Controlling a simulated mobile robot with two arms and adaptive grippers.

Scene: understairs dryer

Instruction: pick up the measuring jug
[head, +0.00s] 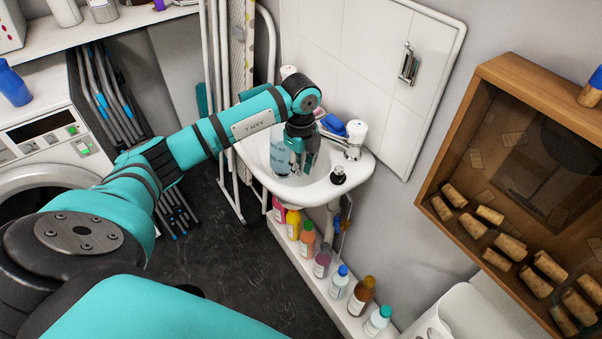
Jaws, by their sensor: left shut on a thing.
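The measuring jug (281,156), a clear vessel with bluish markings, is at the small white sink (328,186). My left gripper (304,163) points down over the sink and is shut on the jug at its right side. The gripper and my wrist hide part of the jug's top and right side. I cannot tell whether the jug's base touches the basin. My right gripper is not in view.
A white tap (354,138), a blue item (333,125) and a dark stopper (338,175) are close right of the gripper. Several bottles (339,282) line a low ledge below. A wooden cork-filled case (447,178) projects at right. A washing machine (50,140) stands left.

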